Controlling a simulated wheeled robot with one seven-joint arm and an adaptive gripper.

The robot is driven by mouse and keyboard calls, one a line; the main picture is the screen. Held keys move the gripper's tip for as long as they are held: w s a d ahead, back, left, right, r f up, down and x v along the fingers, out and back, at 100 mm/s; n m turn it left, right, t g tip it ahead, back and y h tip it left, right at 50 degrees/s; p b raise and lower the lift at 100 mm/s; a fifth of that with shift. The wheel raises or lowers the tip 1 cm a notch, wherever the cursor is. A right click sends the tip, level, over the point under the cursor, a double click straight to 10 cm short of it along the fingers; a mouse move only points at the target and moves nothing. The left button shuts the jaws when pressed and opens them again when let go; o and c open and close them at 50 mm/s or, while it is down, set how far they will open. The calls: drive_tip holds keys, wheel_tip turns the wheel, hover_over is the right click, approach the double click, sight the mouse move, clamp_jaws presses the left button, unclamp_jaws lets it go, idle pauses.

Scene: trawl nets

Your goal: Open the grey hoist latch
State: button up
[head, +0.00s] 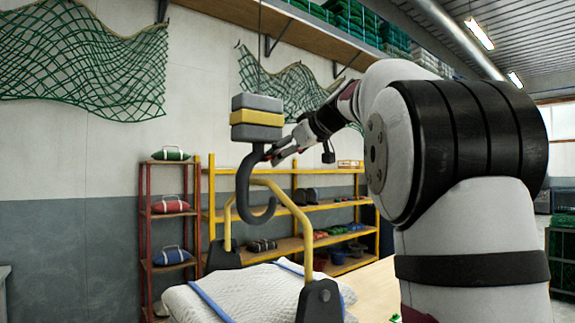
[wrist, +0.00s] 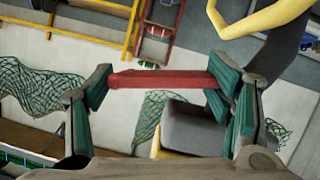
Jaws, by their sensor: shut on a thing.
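The hoist hangs in the head view, with a grey block (head: 256,103) that has a yellow band and a dark grey hook (head: 243,190) below it. My gripper (head: 279,155) is right beside the top of the hook, just under the block. In the wrist view a red bar (wrist: 165,80), which looks like the hoist's latch, lies between my gripper's green-padded fingers (wrist: 160,88). Its two ends meet the pads, and the fingers are shut on it. The grey block (wrist: 195,130) shows behind it. I cannot clearly make out the latch in the head view.
A yellow bar frame (head: 285,195) on dark feet stands under the hook, over a white bundle with blue straps (head: 215,295). A red shelf (head: 146,225) and a yellow shelf (head: 300,240) stand behind. Green nets (head: 90,65) hang on the wall.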

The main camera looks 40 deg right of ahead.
drive_tip(key=shift+r, duration=0.1)
idle(0.4)
drive_tip(key=o, duration=1.7)
drive_tip(key=shift+s+r, duration=0.1)
drive_tip(key=v, duration=1.1)
drive_tip(key=shift+s+a, duration=0.25)
drive_tip(key=shift+s, duration=0.1)
